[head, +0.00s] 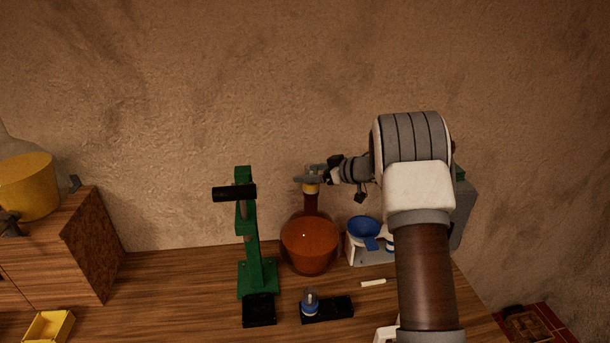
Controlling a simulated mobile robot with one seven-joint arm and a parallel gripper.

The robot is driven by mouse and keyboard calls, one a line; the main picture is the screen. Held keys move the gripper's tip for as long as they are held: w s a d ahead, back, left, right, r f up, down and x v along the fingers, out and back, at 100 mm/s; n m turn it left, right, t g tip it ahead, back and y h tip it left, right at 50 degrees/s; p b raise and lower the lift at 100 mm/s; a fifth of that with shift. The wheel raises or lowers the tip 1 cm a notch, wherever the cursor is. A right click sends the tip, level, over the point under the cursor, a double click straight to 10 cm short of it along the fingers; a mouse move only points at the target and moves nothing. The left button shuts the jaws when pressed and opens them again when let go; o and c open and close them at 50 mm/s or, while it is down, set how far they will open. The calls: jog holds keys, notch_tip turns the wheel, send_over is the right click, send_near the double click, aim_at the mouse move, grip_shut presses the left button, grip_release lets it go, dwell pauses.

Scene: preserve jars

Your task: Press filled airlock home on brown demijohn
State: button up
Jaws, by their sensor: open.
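The brown demijohn (310,247) stands upright on the wooden bench against the wall, with its narrow neck pointing up. A small tan piece (310,188) sits at the top of the neck. It looks like a stopper, but I cannot make out how far in it sits. My gripper (314,174) reaches in from the right and is open at the top of the neck. Its grey fingers cover this spot, so most of any airlock there is hidden. I cannot tell whether the fingers touch it.
A green stand with a black handle (246,235) is close left of the demijohn. A blue bowl on a white base (363,228) is close right. In front are a black block with a small blue-and-clear piece (310,302) and a white stick (373,282). A yellow tray (49,326) lies far left.

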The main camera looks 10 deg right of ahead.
jog(key=b+v, duration=0.2)
jog(key=v, duration=1.3)
jog(key=shift+s+d, duration=0.1)
notch_tip(320, 180, up, 11)
jog(key=w+d+m+t+h, duration=0.1)
jog(key=m+t+h, duration=0.2)
jog(key=t+h, duration=0.2)
jog(key=s+d+r+m+h+b, duration=0.2)
jog(key=s+r+m+h, duration=0.3)
jog(key=s, duration=0.3)
jog(key=s+a+f+g, duration=0.3)
jog(key=s+a+f, duration=0.1)
jog(key=s, duration=0.6)
jog(key=s+a+f+g, duration=0.3)
jog(key=s+f, duration=0.3)
jog(key=s, duration=0.4)
jog(key=s+a+f+m+g, duration=0.1)
jog(key=s+a+f, duration=0.4)
jog(key=s, duration=0.5)
jog(key=shift+a+g+y+b, duration=0.3)
jog(key=shift+a+g+b, duration=0.15)
jog(key=shift+g, duration=0.45)
jog(key=shift+d, duration=0.1)
